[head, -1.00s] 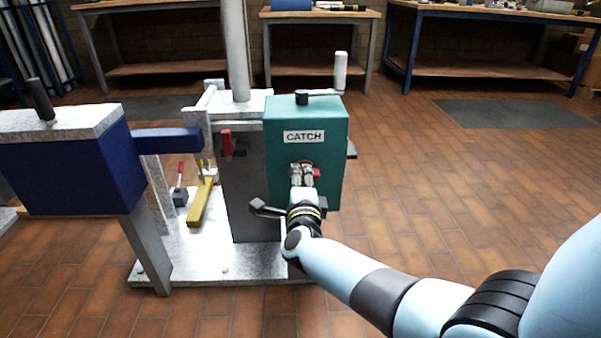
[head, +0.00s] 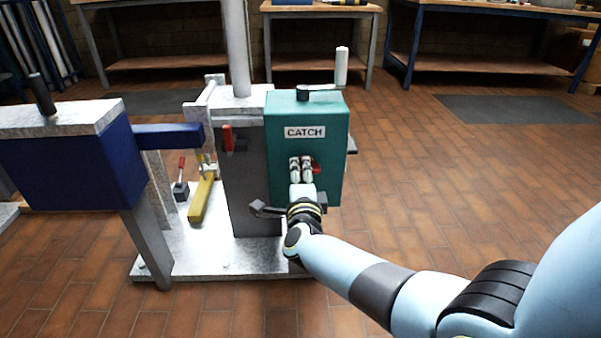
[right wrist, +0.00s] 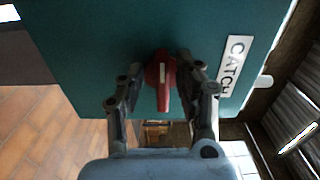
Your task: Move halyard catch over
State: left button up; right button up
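The catch is a red knob with a pale line on its handle (right wrist: 163,82). It sits on the face of a teal box (head: 334,135) marked CATCH. In the head view only a red part (head: 316,168) shows, just right of my right gripper's fingers. My right gripper (head: 301,168) is at the box face, below the label. In the right wrist view its two fingers (right wrist: 161,75) stand on either side of the knob, apart from each other. They look open around it; whether a fingertip touches it is unclear. My left gripper is out of view.
A crank with a white handle (head: 342,66) stands on top of the box. A pale mast (head: 237,50) rises behind it. A blue block (head: 75,170), a yellow lever (head: 202,200) and a small red lever (head: 228,138) are to the left. Floor is clear at right.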

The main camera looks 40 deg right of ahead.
jog(key=v, duration=1.2)
jog(key=shift+s+d, duration=0.1)
